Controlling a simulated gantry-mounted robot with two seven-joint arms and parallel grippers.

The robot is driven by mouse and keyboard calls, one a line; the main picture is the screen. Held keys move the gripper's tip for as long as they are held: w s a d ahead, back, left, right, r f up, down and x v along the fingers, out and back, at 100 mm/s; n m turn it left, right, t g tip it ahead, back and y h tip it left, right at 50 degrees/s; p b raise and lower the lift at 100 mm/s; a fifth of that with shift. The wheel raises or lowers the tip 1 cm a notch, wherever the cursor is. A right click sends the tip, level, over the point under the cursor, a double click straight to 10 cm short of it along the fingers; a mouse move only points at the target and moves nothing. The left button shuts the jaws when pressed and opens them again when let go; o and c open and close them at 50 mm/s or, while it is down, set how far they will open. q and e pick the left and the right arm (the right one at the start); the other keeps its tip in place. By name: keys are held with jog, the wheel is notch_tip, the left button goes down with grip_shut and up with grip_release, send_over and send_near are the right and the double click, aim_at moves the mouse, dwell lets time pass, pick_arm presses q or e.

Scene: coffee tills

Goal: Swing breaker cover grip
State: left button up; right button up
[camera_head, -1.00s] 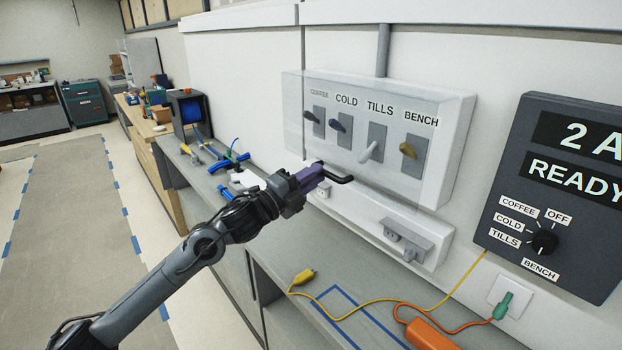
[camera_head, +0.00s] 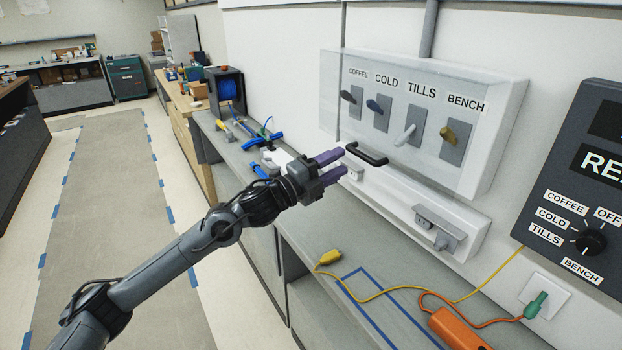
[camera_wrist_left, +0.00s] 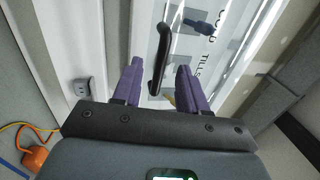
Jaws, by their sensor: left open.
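The clear breaker cover (camera_head: 420,80) hangs over a white wall box and looks closed. Its black bar-shaped grip (camera_head: 366,154) is at the lower left edge of the cover. My left gripper (camera_head: 341,162) has two purple fingers, open and empty, just left of the grip in the head view. In the left wrist view the grip (camera_wrist_left: 160,60) runs lengthwise between the fingers and beyond them; I see no finger clamped on it. Behind the cover are several switches labelled COFFEE, COLD, TILLS and BENCH. My right gripper is not in view.
Below is a grey bench (camera_head: 310,240) with a yellow plug (camera_head: 329,257), cables and an orange block (camera_head: 458,328). Outlets (camera_head: 437,229) sit on the ledge under the box. A dark dial panel (camera_head: 590,190) is at the right. Open floor lies left.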

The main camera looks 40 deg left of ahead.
pick_arm(q)
jog(key=v, duration=0.7)
jog(key=shift+b, duration=0.4)
jog(key=shift+s, duration=0.1)
